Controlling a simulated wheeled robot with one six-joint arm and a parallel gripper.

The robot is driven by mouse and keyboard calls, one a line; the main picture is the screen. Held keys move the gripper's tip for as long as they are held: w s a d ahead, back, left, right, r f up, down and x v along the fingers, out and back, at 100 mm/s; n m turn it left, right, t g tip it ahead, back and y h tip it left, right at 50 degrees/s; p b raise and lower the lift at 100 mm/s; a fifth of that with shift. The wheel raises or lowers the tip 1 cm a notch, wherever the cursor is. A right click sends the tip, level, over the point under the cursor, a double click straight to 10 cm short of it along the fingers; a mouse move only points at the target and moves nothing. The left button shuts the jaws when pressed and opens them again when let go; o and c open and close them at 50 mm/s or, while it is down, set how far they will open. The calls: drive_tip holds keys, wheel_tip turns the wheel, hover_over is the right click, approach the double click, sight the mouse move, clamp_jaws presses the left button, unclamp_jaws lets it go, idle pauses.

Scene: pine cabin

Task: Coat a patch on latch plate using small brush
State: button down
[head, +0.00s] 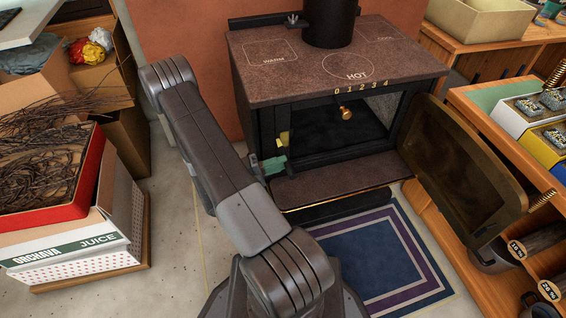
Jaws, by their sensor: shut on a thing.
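The stove (340,62) stands with its door (465,165) swung open to the right. A small yellow piece (283,139) shows at the left edge of the stove opening; it appears to be the latch plate or a mark on it. Just below it a small green piece (273,165) sticks out from behind my arm and looks like part of the small brush. My gripper (257,166) is mostly hidden behind my arm, with only a grey bit showing, shut on the brush. The bristles are not clear, and I cannot tell whether they touch the plate.
A dark ledge (330,180) juts below the stove opening, with a blue and purple rug (375,258) in front. Boxes of twigs (75,200) stand at left. A wooden shelf (455,235) with trays stands at right, close to the open door.

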drive_tip(key=shift+p+x, duration=0.8)
drive_tip(key=shift+x, duration=1.3)
drive_tip(key=shift+w+a+r, duration=0.1)
drive_tip(key=shift+r, duration=0.1)
drive_tip(key=s+d, duration=0.2)
drive_tip(key=s, duration=0.3)
drive_tip(key=shift+s+p, duration=0.3)
drive_tip(key=shift+s, duration=0.1)
drive_tip(key=s, duration=0.2)
drive_tip(key=shift+s+d, duration=0.4)
